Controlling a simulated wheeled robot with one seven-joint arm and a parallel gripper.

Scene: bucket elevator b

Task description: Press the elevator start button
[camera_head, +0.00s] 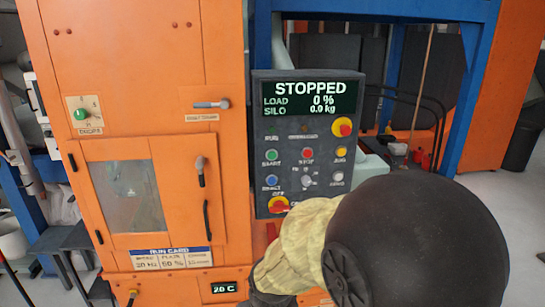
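The control panel (258,120) is a dark box on the right side of the orange machine, facing me. Its display (310,95) reads STOPPED, LOAD 0 %, SILO 0.0 kg. The green start button (271,155) sits at the left of the upper button row. A red stop button (307,154) is beside it, then a yellow button (341,152). Nothing covers the start button. My arm crosses the lower right of the view and hides the panel's lower right corner. My gripper's fingers do not show.
A red knob on yellow (342,127) sits at the panel's upper right, and a red-yellow rotary switch (279,204) at its lower left. The orange cabinet (130,50) has a windowed door (130,195) and handles. A blue frame (470,90) stands behind the panel.

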